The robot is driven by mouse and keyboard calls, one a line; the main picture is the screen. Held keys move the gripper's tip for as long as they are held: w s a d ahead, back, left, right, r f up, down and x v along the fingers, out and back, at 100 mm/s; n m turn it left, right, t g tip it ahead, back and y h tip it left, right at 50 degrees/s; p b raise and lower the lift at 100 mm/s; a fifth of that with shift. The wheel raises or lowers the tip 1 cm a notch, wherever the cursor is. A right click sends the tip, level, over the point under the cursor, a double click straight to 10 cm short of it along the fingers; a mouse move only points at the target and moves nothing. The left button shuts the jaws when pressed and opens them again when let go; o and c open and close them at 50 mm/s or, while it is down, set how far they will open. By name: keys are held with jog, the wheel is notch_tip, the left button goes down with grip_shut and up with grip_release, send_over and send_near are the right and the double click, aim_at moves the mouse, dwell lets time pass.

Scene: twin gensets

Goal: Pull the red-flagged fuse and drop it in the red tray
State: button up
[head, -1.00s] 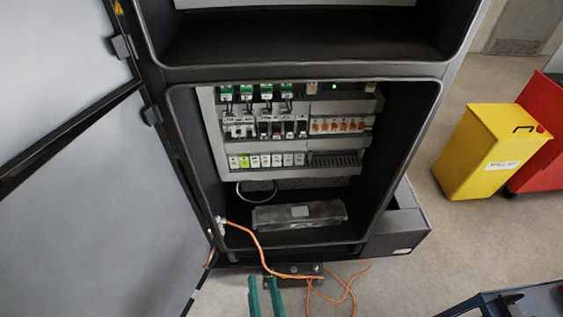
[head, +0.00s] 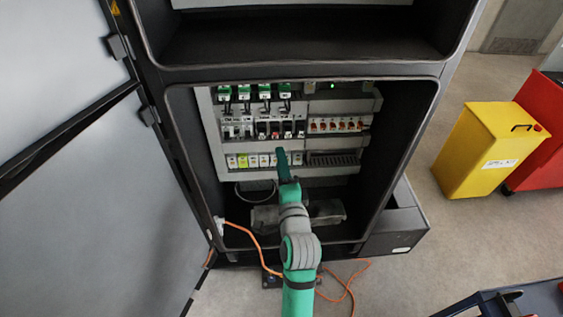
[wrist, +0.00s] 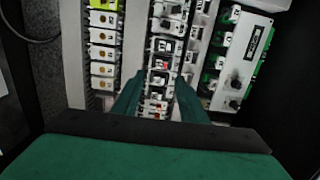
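My gripper (head: 281,153) reaches into the open lower cabinet, in front of the lower rows of the panel. In the wrist view, my gripper (wrist: 158,88) has its two green fingers apart, with nothing visibly held. Between and beyond them runs a row of small fuse or breaker units (wrist: 164,50), some with red marks. A red-marked unit (wrist: 159,79) lies between the fingertips; I cannot tell whether its red is a flag. In the head view this middle row (head: 262,129) is above my fingertips. No red tray can be made out.
A grey door (head: 95,215) stands open at left. The cabinet's side walls flank my arm. An orange cable (head: 245,229) hangs over the lower edge. A yellow bin (head: 483,150) and a red cabinet (head: 543,125) stand at right. A dark cart edge (head: 485,300) shows at lower right.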

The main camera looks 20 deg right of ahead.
aim_at(276, 135)
jog(key=shift+w+d+r, duration=0.1)
jog(key=shift+w+d, duration=0.25)
jog(key=shift+w, duration=1.35)
jog(key=shift+w+d+r, duration=0.1)
jog(key=shift+w+d, duration=0.25)
jog(key=shift+w, duration=1.3)
jog(key=shift+w+d+r, duration=0.1)
jog(key=shift+w+d, duration=0.25)
jog(key=shift+w, duration=1.35)
jog(key=shift+c, duration=0.3)
grip_shut()
jog(key=shift+s+a, duration=0.15)
jog(key=shift+s, duration=0.4)
jog(key=shift+s+a, duration=0.15)
jog(key=shift+s, duration=0.35)
jog(key=shift+s+a, duration=0.25)
jog(key=shift+s, duration=0.55)
jog(key=shift+s+a, duration=0.2)
jog(key=shift+s, duration=0.6)
jog(key=shift+s+a, duration=0.25)
jog(key=shift+s, duration=0.55)
jog(key=shift+f, duration=0.1)
